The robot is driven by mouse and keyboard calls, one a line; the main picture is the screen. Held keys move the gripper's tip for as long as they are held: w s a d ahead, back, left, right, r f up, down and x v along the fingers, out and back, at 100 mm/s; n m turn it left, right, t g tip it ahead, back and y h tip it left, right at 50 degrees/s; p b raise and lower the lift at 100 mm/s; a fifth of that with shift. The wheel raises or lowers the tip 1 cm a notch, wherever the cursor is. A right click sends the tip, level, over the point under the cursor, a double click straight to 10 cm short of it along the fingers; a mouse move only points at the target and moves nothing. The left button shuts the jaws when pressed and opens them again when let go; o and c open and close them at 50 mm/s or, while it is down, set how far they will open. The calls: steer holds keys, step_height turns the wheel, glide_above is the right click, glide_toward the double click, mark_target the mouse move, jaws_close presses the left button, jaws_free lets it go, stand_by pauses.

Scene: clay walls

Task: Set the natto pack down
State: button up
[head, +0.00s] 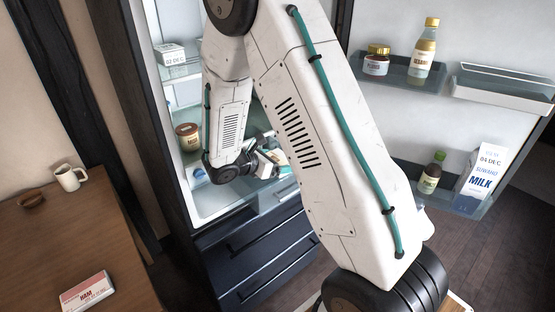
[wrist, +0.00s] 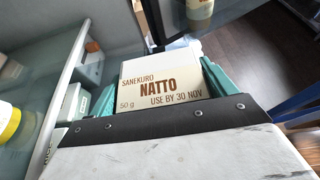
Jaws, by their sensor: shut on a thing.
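The natto pack (wrist: 162,82) is a pale box with brown lettering, "USE BY 30 NOV". In the wrist view it sits between the teal finger pads of my gripper (wrist: 160,76), which is shut on it. In the head view my gripper (head: 268,155) is inside the open fridge, above its lower level, partly hidden by my arm. The pack is hard to make out there. I cannot tell whether its underside touches a surface.
A brown jar (head: 187,136) stands left of my wrist in the fridge; a dated white box (head: 172,55) sits above. The open door holds a milk carton (head: 479,180) and bottles. A table (head: 62,235) at left bears a ham pack (head: 86,292) and a mug (head: 70,178).

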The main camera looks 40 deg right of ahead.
steer(key=shift+f, duration=0.15)
steer(key=o, duration=0.9)
steer(key=shift+r, duration=0.3)
steer(key=v, duration=1.2)
steer(key=shift+a+r, duration=0.1)
steer(key=shift+r, duration=0.15)
